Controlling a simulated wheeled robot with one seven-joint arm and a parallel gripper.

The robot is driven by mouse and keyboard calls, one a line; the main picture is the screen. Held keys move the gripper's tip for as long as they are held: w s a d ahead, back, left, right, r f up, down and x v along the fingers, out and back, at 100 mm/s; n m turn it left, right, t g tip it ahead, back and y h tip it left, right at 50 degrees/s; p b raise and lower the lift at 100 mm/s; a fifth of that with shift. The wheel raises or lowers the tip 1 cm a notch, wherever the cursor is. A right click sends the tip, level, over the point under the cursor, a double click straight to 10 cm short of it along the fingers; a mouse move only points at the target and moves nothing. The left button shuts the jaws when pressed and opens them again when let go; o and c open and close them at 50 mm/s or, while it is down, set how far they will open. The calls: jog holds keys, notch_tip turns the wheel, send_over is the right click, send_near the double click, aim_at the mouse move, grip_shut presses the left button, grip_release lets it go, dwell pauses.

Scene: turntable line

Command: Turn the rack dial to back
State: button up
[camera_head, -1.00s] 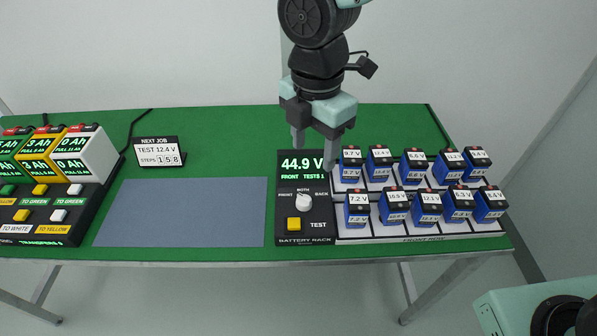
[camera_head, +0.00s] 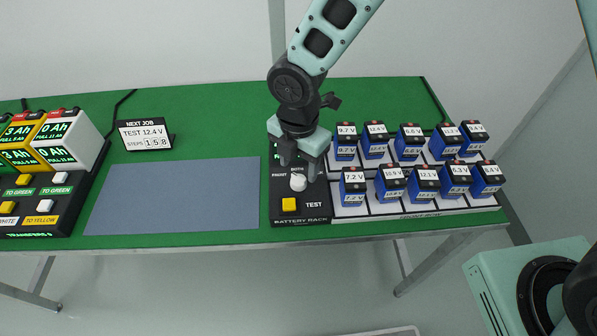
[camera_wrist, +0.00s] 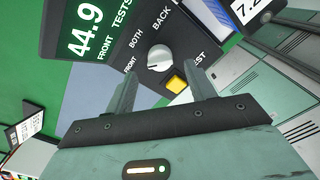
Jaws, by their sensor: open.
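The rack dial (camera_head: 298,183) is a round white knob on the black battery rack panel (camera_head: 300,219), between the marks FRONT, BOTH and BACK.
The yellow TEST button (camera_head: 289,204) is just below the dial. Several blue batteries (camera_head: 353,187) stand in the white rack at right. A grey mat (camera_head: 175,198) lies clear at left, with the NEXT JOB sign (camera_head: 144,135) behind it.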

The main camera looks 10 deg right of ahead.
aim_at(298, 177)
jog(key=shift+f, duration=1.9)
jog(key=c, duration=1)
